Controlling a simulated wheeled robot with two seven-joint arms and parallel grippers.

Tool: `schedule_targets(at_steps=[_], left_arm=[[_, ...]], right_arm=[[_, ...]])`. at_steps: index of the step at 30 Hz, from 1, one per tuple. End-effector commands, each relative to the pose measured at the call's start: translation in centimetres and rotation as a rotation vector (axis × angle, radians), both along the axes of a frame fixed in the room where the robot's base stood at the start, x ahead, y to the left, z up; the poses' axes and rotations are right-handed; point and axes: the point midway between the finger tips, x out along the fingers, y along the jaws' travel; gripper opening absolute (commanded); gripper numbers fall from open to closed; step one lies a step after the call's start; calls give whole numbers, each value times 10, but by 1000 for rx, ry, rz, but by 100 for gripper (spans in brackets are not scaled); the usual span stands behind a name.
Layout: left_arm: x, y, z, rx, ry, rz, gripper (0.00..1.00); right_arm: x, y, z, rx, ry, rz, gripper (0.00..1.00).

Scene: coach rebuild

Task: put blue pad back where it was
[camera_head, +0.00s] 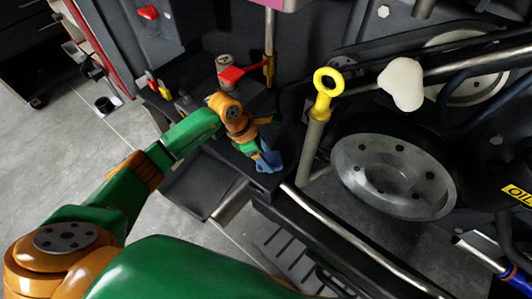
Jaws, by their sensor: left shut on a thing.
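My left arm, green and orange, reaches in from the left. My left gripper (262,148) points down over a dark ledge of the machine, just left of the grey pipe with the yellow ring handle. It is shut on the blue pad (268,162), a small blue piece at its fingertips close to the ledge's front corner. I cannot tell whether the pad touches the ledge. My right gripper is not in view.
A yellow ring-topped dipstick (326,90) stands right of my gripper. A red-handled valve (233,76) is behind it. A large metal wheel (393,174) and a metal rail (335,222) lie to the right. Grey floor (62,160) is open at left.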

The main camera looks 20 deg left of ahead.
Motion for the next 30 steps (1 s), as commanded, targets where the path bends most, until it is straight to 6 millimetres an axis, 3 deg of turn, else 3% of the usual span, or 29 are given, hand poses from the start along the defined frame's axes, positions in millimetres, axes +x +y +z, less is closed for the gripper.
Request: schedule_targets(at_steps=[3,4,7,23,26,30], left_arm=[[0,0,-1,0,0,0,23],[0,0,-2,0,0,0,70],[0,0,-1,0,0,0,97],[-1,4,7,1,-3,-2,98],[-4,12,24,3,-7,-1,98],[-22,49,22,7,1,4,98]], right_arm=[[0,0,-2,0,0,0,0],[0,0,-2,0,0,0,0],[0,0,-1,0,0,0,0],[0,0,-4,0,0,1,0],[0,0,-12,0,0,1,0],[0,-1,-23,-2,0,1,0]])
